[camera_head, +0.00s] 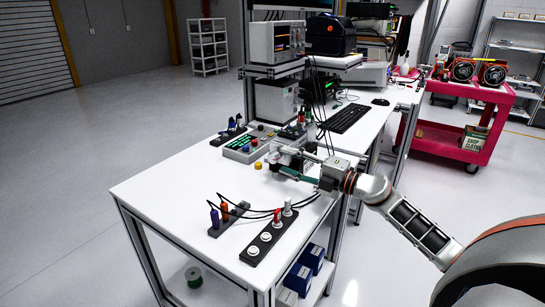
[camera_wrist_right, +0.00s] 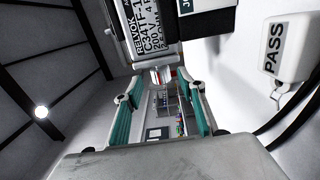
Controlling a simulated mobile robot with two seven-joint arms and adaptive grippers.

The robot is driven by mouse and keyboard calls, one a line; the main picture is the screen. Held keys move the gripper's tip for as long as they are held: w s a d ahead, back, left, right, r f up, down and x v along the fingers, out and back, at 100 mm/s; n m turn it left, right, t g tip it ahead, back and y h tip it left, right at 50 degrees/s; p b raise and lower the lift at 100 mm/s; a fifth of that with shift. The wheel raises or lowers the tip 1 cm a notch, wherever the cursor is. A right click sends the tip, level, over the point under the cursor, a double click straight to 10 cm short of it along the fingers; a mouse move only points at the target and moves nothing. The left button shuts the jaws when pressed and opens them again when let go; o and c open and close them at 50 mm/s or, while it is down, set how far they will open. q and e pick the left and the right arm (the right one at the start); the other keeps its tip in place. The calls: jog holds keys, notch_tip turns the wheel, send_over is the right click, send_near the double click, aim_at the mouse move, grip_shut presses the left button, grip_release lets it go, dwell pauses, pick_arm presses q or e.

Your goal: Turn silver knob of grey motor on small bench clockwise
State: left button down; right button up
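The grey motor (camera_wrist_right: 150,28) with a printed label fills the top of the right wrist view. Its silver knob (camera_wrist_right: 160,76) sticks out below the label, between the fingertips. My right gripper (camera_wrist_right: 160,92) is open, with a teal-padded finger on each side of the knob and a visible gap on both sides. In the head view my right gripper (camera_head: 280,164) reaches in from the right over the small bench (camera_head: 165,187). The motor (camera_head: 287,155) is partly hidden there by the fingers, and the knob cannot be made out. My left gripper is not in view.
A grey control box (camera_head: 243,150) and a yellow button (camera_head: 258,166) stand left of the gripper. Dark socket strips (camera_head: 268,238) with plugs and cables lie nearer. A block marked PASS (camera_wrist_right: 287,45) is at the right in the wrist view. The bench's left side is clear.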

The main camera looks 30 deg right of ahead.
aim_at(279, 158)
jog(key=x, duration=0.4)
jog(key=shift+w, duration=0.2)
jog(key=shift+w+a, duration=0.2)
jog(key=shift+w, duration=0.2)
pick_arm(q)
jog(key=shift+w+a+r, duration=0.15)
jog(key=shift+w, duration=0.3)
pick_arm(e)
jog(key=c, duration=1.1)
jog(key=shift+w+a+f+t+b, duration=0.1)
jog(key=shift+f+t+b, duration=0.3)
jog(key=shift+b, duration=0.75)
jog(key=shift+c, duration=0.2)
jog(key=shift+b, duration=0.4)
jog(key=shift+r+t+b, duration=0.15)
jog(key=shift+t+b, duration=0.15)
jog(key=shift+b, duration=0.15)
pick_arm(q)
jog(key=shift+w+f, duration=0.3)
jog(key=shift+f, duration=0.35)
pick_arm(e)
jog(key=shift+r, duration=0.25)
